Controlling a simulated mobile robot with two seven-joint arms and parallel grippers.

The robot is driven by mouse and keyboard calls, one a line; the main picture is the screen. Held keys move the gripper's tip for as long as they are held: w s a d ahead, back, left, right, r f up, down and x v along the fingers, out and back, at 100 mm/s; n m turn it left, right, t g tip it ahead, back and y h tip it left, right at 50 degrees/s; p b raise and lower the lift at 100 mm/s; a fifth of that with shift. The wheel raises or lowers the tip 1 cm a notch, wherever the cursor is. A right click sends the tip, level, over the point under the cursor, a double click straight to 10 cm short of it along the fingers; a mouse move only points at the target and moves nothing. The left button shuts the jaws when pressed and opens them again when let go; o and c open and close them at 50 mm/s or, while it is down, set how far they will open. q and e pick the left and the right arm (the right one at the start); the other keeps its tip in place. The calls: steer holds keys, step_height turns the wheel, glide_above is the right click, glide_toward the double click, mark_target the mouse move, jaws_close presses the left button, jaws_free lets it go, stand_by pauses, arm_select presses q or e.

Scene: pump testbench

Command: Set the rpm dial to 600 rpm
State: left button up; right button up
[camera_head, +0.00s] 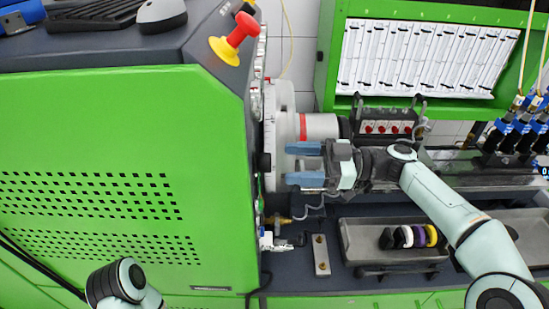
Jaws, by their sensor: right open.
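My right gripper (290,163) is open, its two blue fingers pointing left toward the side panel of the green cabinet (100,130). A small black knob (264,161) sticks out from that panel, level with the gap between the fingers. It looks like the rpm dial, but I see it edge-on, so its scale and setting cannot be read. A short gap shows between the fingertips and the knob, and nothing is between the fingers. My left gripper is not in view; only a part of my left arm shows at the bottom left.
A red emergency button (242,29) on a yellow base sits at the cabinet's top corner. A large pale cylinder (322,126) with a red band lies behind my right gripper. A grey tray (395,255) with several coloured rings lies below my right arm.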

mark_target(263, 163)
steer(key=a, duration=0.5)
steer(key=shift+w+p, duration=0.1)
steer(key=shift+p, duration=0.3)
steer(key=c, duration=1.1)
